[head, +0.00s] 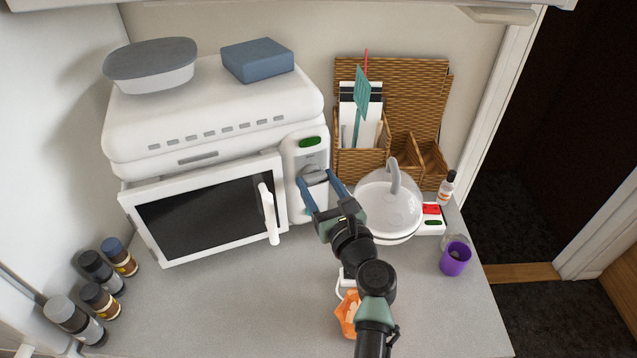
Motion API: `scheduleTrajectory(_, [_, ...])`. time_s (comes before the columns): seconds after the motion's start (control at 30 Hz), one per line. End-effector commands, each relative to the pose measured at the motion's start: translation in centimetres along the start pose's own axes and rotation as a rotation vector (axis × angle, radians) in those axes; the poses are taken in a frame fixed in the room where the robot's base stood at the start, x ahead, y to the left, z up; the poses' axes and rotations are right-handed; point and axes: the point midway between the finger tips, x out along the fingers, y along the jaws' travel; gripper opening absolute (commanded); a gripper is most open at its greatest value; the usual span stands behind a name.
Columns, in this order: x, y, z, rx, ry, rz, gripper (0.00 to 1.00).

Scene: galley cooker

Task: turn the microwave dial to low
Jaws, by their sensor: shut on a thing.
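The white microwave (285,217) stands at the back left of the counter, its dark-windowed door shut with a white handle (268,213). Its control panel on the right has a green display (310,141). The grey dial (309,171) sits below the display and is partly hidden by my gripper. My gripper (318,178) has its blue fingers at the panel, one on each side of the dial, and is shut on it. The dial's pointer and any markings are too small to read.
A white kettle-like appliance (390,206) stands close right of my gripper, before a wicker organiser (420,95). A purple cup (455,258) and small bottle (447,188) stand further right. Several spice jars (101,300) line the left.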

Motion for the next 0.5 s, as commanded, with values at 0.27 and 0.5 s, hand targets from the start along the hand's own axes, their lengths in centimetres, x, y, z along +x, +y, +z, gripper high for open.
scheduleTrajectory(0.27, [-0.02, 0.01, -0.04, -0.003, 0.0, 0.0, 0.07])
scheduleTrajectory(0.5, [-0.02, 0.03, -0.17, -0.062, 0.0, 0.001, 0.07])
